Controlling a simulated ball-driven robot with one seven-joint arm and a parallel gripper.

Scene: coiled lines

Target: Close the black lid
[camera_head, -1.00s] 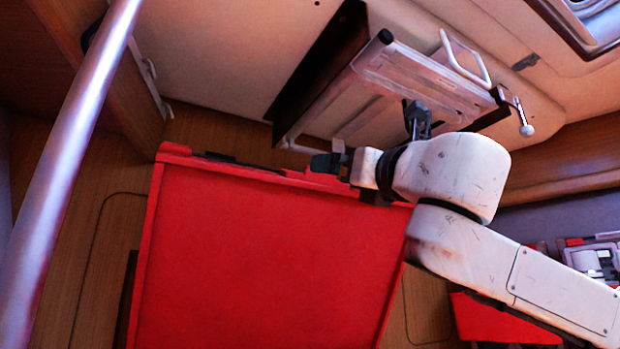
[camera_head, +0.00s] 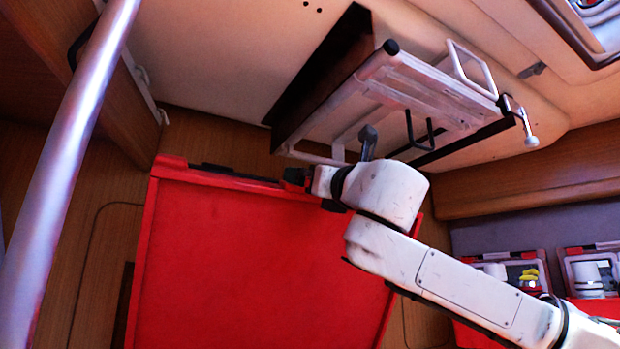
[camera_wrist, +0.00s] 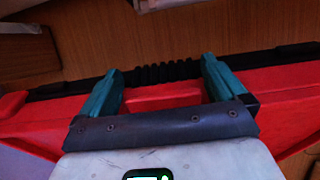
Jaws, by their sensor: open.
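The red box (camera_head: 255,270) shows a broad flat face in the head view. A black strip (camera_head: 235,173) runs along its top edge; I take it for part of the black lid, but most of the lid is not visible. In the wrist view, the black strip (camera_wrist: 270,60) has a ribbed middle and lies just beyond the red rim. My gripper (camera_wrist: 162,72) is open, its teal fingers apart over the rim and reaching towards the ribbed part. I cannot tell whether they touch it. In the head view, my gripper (camera_head: 295,178) is partly hidden by the wrist at the box's top edge.
A metal pole (camera_head: 65,160) stands at the left. A clear-panelled rack (camera_head: 420,85) hangs above my wrist with little room between. Red bins with small items (camera_head: 595,275) are at the right. Wood panelling (camera_head: 85,250) lies behind the box.

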